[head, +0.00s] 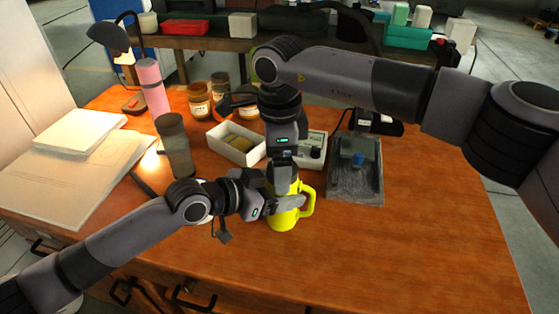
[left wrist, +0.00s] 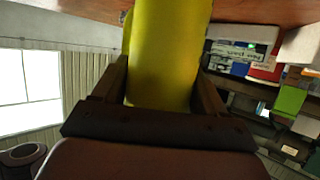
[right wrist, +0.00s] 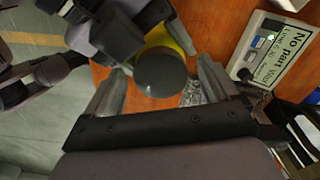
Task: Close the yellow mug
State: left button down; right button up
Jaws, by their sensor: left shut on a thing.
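The yellow mug (head: 283,217) stands upright on the wooden table, handle to the right. My left gripper (head: 284,203) is shut on its body from the left; the mug also fills the space between the fingers in the left wrist view (left wrist: 165,60). My right gripper (head: 284,184) points down from above at the mug's top. In the right wrist view a round dark grey lid (right wrist: 160,73) lies between my right fingers, in line with the mug's top, with gaps on both sides. I cannot tell whether the lid is fully seated. The mug's rim is hidden.
A grey tray (head: 356,185) is to the right, a dark cylinder (head: 174,145) to the left. The table's front right is clear.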

jog(key=shift+r, duration=2.3)
jog(key=c, duration=0.3)
jog(key=n, duration=0.2)
jog(key=r+n, duration=0.1)
jog(key=n, duration=0.2)
jog(key=shift+n, duration=0.3)
jog(key=n, duration=0.2)
jog(key=r+n, duration=0.1)
jog(key=n, duration=0.1)
jog(key=shift+d, duration=0.1)
jog(key=n, duration=0.2)
jog(key=r+n, duration=0.1)
jog(key=n, duration=0.1)
jog(key=shift+d+n, duration=0.15)
jog(key=shift+n, duration=0.25)
jog(key=shift+f, duration=4)
